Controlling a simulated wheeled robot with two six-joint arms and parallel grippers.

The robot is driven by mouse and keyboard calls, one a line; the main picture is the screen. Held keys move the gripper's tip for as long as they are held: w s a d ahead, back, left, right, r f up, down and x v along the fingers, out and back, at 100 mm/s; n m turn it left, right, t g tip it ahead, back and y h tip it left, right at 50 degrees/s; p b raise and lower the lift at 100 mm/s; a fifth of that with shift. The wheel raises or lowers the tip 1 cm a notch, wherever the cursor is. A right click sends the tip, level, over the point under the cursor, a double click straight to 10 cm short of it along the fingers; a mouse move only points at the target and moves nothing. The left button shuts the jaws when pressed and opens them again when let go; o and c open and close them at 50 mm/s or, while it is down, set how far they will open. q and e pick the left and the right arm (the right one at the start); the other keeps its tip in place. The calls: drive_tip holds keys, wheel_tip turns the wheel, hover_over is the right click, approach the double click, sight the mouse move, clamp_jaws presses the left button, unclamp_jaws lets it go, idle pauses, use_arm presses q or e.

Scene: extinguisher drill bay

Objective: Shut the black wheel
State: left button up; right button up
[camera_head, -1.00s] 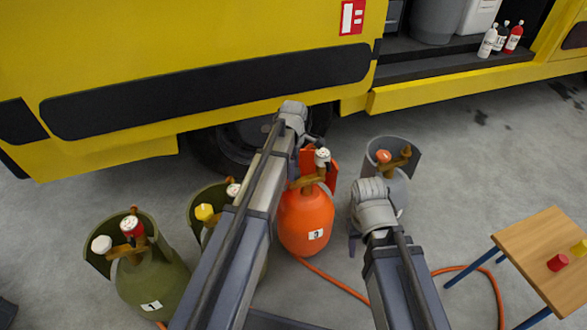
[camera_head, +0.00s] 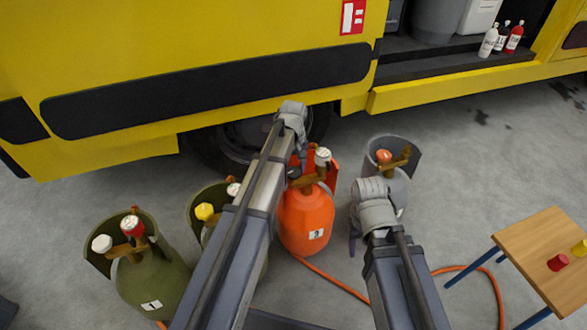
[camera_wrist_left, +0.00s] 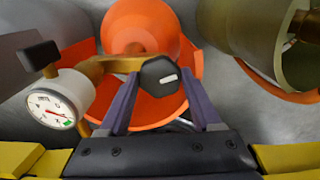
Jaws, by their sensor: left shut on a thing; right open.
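The black wheel (camera_wrist_left: 160,76) is a dark faceted knob with a white mark, on the brass valve of the orange cylinder (camera_head: 306,215) numbered 3. In the head view the wheel (camera_head: 293,172) shows small, left of the brass. My left gripper (camera_wrist_left: 163,92) is shut on it, with one purple finger on each side in the left wrist view. In the head view this gripper (camera_head: 299,158) is partly hidden by its wrist. My right gripper (camera_head: 355,242) is open beside the grey cylinder (camera_head: 399,190), mostly hidden behind its own wrist.
A white gauge (camera_wrist_left: 58,110) sits on the same valve. Green cylinders (camera_head: 155,285) stand at left, one partly behind my left arm. A yellow vehicle (camera_head: 200,50) stands behind. An orange hose (camera_head: 335,283) crosses the floor. A wooden table (camera_head: 545,240) is at right.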

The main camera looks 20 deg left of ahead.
use_arm(q)
drive_tip(key=m, duration=0.5)
drive_tip(key=shift+m, duration=0.3)
drive_tip(key=m, duration=0.5)
drive_tip(key=shift+a, duration=0.1)
drive_tip(key=m, duration=0.5)
drive_tip(key=shift+m, duration=0.4)
drive_tip(key=m, duration=0.4)
drive_tip(key=shift+a+m, duration=0.1)
drive_tip(key=shift+m, duration=0.3)
drive_tip(key=shift+w+m, duration=0.1)
drive_tip(key=shift+m, duration=0.2)
drive_tip(key=o, duration=1.4)
